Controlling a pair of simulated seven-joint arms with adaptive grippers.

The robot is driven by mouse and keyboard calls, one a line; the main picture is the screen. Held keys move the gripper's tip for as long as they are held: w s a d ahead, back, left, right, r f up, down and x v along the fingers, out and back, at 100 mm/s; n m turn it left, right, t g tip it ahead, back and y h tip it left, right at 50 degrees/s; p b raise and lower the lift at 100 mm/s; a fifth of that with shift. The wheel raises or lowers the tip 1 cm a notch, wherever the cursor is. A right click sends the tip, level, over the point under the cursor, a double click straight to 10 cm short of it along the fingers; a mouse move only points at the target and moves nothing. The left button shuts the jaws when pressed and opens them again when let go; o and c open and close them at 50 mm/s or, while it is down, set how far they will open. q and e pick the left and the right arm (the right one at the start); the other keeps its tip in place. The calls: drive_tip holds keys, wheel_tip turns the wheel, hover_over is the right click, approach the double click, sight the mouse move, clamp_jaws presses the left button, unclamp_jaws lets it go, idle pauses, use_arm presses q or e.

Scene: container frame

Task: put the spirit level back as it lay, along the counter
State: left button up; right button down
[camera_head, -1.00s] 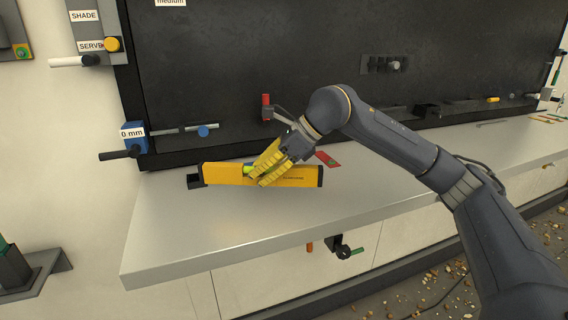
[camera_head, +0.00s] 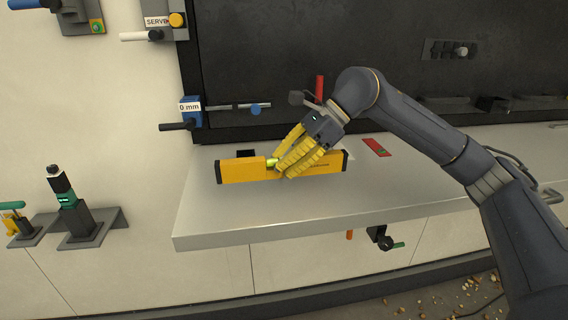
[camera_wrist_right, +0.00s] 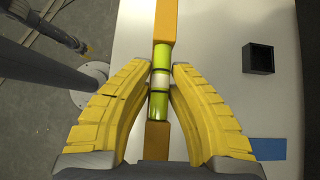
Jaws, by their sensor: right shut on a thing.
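The spirit level (camera_head: 240,172) is a long yellow bar with dark ends and a green vial. In the head view it lies roughly parallel to the counter (camera_head: 225,220), near its left end; I cannot tell whether it touches the surface. My right gripper (camera_head: 278,173) is shut on its middle. In the right wrist view the yellow fingers (camera_wrist_right: 163,75) sit on both sides of the bar (camera_wrist_right: 166,22), at the bright green vial. The fingers hide part of the level.
A small black open box (camera_head: 246,154) sits on the counter behind the level; it also shows in the wrist view (camera_wrist_right: 258,58). A red card (camera_head: 376,147) lies to the right. A dark panel (camera_head: 260,60) rises behind. The counter's front is clear.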

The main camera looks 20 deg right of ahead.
drive_tip(key=shift+f, duration=2.55)
drive_tip(key=shift+f, duration=0.65)
drive_tip(key=c, duration=1.3)
unclamp_jaws()
drive_tip(key=shift+o, duration=0.2)
drive_tip(key=shift+d, duration=0.1)
